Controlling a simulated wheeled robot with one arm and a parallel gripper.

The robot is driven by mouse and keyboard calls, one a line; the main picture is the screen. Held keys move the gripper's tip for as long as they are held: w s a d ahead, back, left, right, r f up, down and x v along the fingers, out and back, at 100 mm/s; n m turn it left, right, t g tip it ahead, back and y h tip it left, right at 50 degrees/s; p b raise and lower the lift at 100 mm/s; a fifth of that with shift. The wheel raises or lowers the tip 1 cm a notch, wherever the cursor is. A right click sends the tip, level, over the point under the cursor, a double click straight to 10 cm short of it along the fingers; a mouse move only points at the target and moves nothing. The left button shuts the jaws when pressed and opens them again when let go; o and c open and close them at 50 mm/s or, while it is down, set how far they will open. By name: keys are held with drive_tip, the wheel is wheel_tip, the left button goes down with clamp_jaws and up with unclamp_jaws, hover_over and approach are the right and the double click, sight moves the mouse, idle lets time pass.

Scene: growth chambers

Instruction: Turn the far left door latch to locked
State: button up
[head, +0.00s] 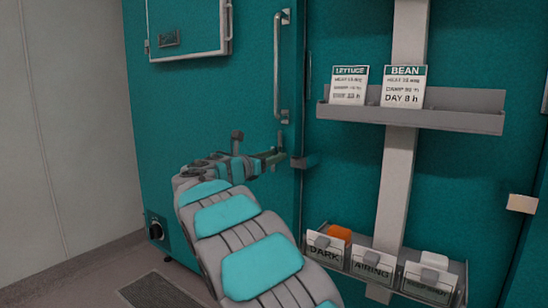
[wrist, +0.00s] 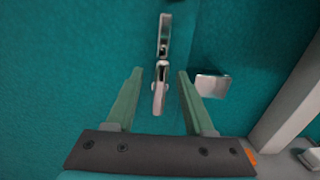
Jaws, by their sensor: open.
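The far left door latch (wrist: 160,92) is a small metal lever on the teal door. In the wrist view it runs up and down the picture, between my fingers. My gripper (wrist: 160,73) is open, with one green finger on each side of the lever; I see a gap on both sides. A metal catch plate (wrist: 212,86) sits to the right of the lever, outside the right finger. In the head view, my gripper (head: 271,159) is at the door's right edge, below the long handle (head: 281,66), and mostly hides the latch. The catch (head: 305,161) shows just right of it.
A grey shelf (head: 410,115) holds a LETTUCE card (head: 349,85) and a BEAN card (head: 404,86). A lower rack (head: 340,262) has bins labelled DARK and AIRING, and a third. A pale wall (head: 65,130) stands at the left.

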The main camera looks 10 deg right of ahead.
drive_tip(key=shift+w+d, duration=0.3)
drive_tip(key=shift+d, duration=0.1)
clamp_jaws()
idle(1.3)
